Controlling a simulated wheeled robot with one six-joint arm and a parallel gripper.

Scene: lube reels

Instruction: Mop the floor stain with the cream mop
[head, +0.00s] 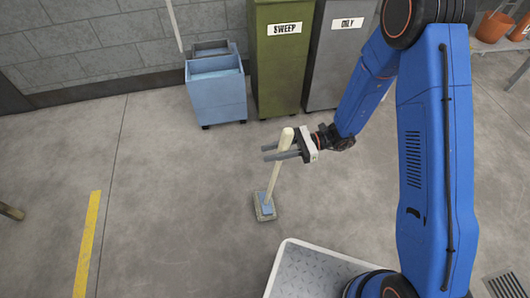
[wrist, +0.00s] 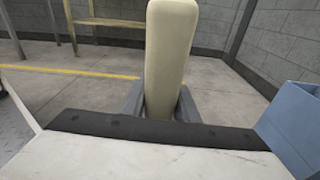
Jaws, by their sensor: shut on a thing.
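The cream mop (head: 273,178) stands nearly upright, leaning slightly, with its blue and grey-green head (head: 264,207) down on the concrete floor. My gripper (head: 284,151) is shut on the upper part of its handle, with the handle's rounded top rising above the fingers. In the wrist view the cream handle (wrist: 168,60) stands between my two grey fingers. I cannot make out a floor stain in either view; any patch under the mop head is hidden.
A light blue mop bucket (head: 216,90) stands by the back wall. Beside it are a green SWEEP bin (head: 277,65) and a grey OILY bin (head: 338,60). A yellow floor line (head: 87,245) runs at the left. The floor around the mop head is clear.

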